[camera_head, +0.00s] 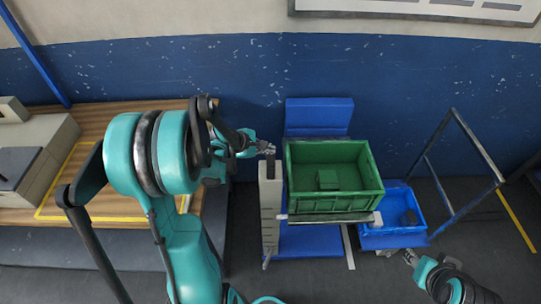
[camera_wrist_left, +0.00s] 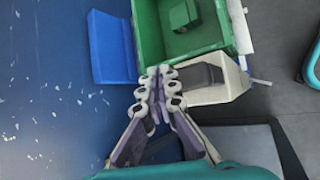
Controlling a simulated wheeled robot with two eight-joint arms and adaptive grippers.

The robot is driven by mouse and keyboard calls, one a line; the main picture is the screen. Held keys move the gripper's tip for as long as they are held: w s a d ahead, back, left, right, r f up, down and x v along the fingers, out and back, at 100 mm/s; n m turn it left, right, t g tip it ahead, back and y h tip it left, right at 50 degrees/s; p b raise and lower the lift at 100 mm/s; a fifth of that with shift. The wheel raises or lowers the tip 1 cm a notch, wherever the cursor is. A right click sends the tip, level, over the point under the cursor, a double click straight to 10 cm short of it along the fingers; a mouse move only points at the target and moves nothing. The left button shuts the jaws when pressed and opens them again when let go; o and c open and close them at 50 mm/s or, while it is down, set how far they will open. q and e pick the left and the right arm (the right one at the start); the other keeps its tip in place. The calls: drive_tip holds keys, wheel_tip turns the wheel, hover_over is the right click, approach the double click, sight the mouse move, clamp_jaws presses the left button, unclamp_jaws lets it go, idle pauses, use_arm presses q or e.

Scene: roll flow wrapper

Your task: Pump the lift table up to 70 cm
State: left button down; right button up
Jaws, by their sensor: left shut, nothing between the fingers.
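The lift table (camera_head: 335,217) carries a green crate (camera_head: 333,205), and its light top edge shows below the crate. A tall pale post with marks (camera_head: 270,215) stands along the table's left side. My left gripper (camera_head: 268,148) is shut and empty, just above the post's dark top in the head view. In the left wrist view its closed fingertips (camera_wrist_left: 166,72) are beside the green crate's corner (camera_wrist_left: 207,50) and a pale, open frame-like part (camera_wrist_left: 222,85). I cannot tell whether they touch. My right gripper (camera_head: 411,257) is low at the right; its finger state is unclear.
A blue bin (camera_head: 391,236) sits right of the table, near a dark frame (camera_head: 470,165). A wooden bench (camera_head: 95,122) with a grey machine (camera_head: 40,150) is at the left. A blue wall stands behind. A smaller green block (camera_head: 328,179) lies in the crate.

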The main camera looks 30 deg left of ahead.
sight(269, 159)
idle(0.3)
use_arm(q)
drive_tip(key=shift+f+b, duration=0.4)
drive_tip(key=shift+b, duration=0.1)
drive_tip(key=shift+f+b, duration=2.15)
drive_tip(key=shift+f, duration=0.2)
idle(1.8)
drive_tip(key=shift+r, duration=0.15)
drive_tip(key=shift+r+p, duration=2.05)
drive_tip(key=shift+r, duration=0.55)
drive_tip(key=shift+r+p, duration=1.95)
drive_tip(key=shift+r, duration=0.65)
drive_tip(key=shift+f, duration=0.1)
